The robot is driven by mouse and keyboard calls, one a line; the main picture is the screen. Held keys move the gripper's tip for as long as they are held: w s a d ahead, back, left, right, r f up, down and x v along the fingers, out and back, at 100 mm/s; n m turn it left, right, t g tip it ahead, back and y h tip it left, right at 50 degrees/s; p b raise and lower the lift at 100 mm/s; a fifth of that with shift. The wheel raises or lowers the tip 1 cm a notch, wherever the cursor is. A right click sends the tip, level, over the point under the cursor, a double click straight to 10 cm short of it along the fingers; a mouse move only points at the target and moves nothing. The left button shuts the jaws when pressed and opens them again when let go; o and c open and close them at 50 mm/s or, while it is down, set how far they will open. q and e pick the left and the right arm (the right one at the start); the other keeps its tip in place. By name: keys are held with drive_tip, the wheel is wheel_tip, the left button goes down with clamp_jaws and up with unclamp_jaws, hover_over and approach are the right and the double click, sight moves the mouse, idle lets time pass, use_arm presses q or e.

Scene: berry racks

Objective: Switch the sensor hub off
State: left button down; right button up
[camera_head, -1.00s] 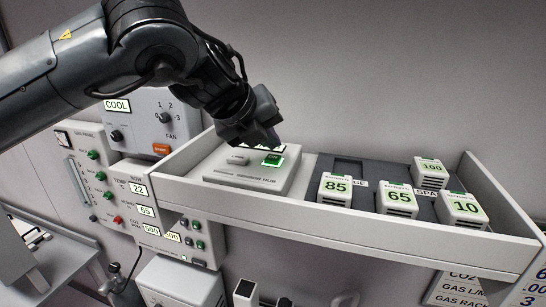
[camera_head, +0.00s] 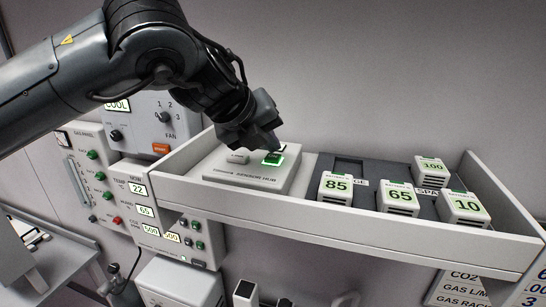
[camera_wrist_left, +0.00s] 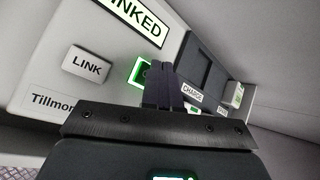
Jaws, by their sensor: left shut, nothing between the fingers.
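The sensor hub (camera_head: 245,178) is a white box in the left end of the open drawer. Its top carries a grey LINK button and a green-lit square button (camera_head: 273,159). In the left wrist view the LINK button (camera_wrist_left: 87,66) and a LINKED display (camera_wrist_left: 137,20) show, and the green-lit button (camera_wrist_left: 137,72) is partly hidden behind my fingers. My left gripper (camera_head: 277,147) is shut and empty, its fingertips at or just above the green-lit button; I cannot tell whether they touch. My right gripper is not clearly in view.
The drawer's front wall (camera_head: 350,228) runs before the hub. A gas panel (camera_head: 95,170) and a fan panel (camera_head: 160,118) stand at the left.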

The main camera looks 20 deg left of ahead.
sight(269, 158)
use_arm(q)
drive_tip(key=shift+f+b, duration=0.4)
drive_tip(key=shift+f, duration=0.1)
idle(0.6)
drive_tip(key=shift+r, duration=0.1)
drive_tip(key=shift+r+p, duration=0.35)
drive_tip(key=shift+p, duration=0.1)
drive_tip(key=shift+r+p, duration=0.4)
drive_tip(key=shift+r, duration=0.1)
drive_tip(key=shift+r, duration=0.1)
drive_tip(key=shift+r, duration=0.15)
wheel_tip(269, 158, up, 4)
drive_tip(key=p, duration=0.4)
drive_tip(key=shift+r, duration=0.2)
